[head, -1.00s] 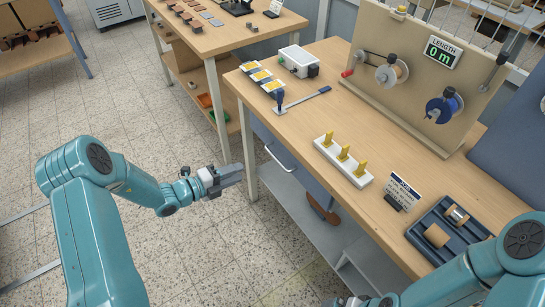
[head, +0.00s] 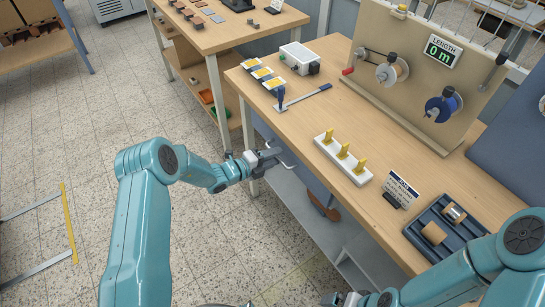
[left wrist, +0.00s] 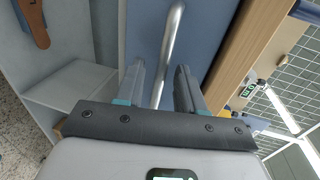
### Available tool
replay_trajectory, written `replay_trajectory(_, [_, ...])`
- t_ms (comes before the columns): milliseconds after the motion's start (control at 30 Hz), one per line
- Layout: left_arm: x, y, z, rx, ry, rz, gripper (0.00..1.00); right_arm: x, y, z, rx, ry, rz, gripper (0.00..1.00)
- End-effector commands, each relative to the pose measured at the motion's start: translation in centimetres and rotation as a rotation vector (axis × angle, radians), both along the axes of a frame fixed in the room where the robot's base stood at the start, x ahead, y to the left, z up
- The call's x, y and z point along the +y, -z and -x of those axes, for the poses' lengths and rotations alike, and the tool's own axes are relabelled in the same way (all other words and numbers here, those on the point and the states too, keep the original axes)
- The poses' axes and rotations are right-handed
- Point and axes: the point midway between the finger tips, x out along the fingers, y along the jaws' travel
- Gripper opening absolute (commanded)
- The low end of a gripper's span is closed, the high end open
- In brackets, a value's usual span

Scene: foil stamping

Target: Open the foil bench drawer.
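The foil bench drawer has a blue-grey front (head: 308,178) under the wooden bench top, and it also shows in the left wrist view (left wrist: 215,35). A silver bar handle (left wrist: 170,45) stands out from it; a short piece of the handle (head: 288,164) shows in the head view. My left gripper (head: 272,156) is at the drawer front. In the left wrist view its two fingers (left wrist: 160,82) are apart, with the handle between them and a gap on each side. My right gripper (head: 345,299) is partly visible at the bottom edge; its fingers are unclear.
The bench top (head: 335,115) carries a white block with yellow pegs (head: 343,158), a sign (head: 401,190), a dark tray with rolls (head: 447,229) and a spool panel (head: 405,85). A bench leg (head: 247,130) stands near my left gripper.

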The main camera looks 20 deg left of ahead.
Motion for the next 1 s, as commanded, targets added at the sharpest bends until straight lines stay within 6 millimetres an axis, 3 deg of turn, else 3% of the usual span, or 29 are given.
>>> replay_trajectory(33, [0.0,0.0,0.0,0.000,0.000,0.000,0.28,0.0,0.0,0.0,0.000,0.000,0.000,1.00])
replay_trajectory(100, [0.0,0.0,0.0,0.000,0.000,0.000,0.06,0.0,0.0,0.0,0.000,0.000,0.000,1.00])
replay_trajectory(133, [0.0,0.0,0.0,0.000,0.000,0.000,0.00,0.0,0.0,0.0,0.000,0.000,0.000,1.00])
replay_trajectory(400, [0.1,0.0,0.2,0.000,0.001,0.000,0.00,0.0,-0.1,0.0,0.000,0.000,0.000,1.00])
replay_trajectory(567, [1.0,-0.1,1.3,0.002,0.000,0.001,0.00,0.0,-0.3,0.0,0.000,0.000,0.000,1.00])
replay_trajectory(767, [3.5,-0.2,4.4,0.003,-0.003,0.001,0.00,0.0,-0.9,0.0,0.000,0.000,0.000,1.00])
replay_trajectory(1000, [7.6,-0.1,9.6,0.003,-0.005,0.001,0.00,0.0,-1.5,0.0,0.000,0.000,0.000,1.00])
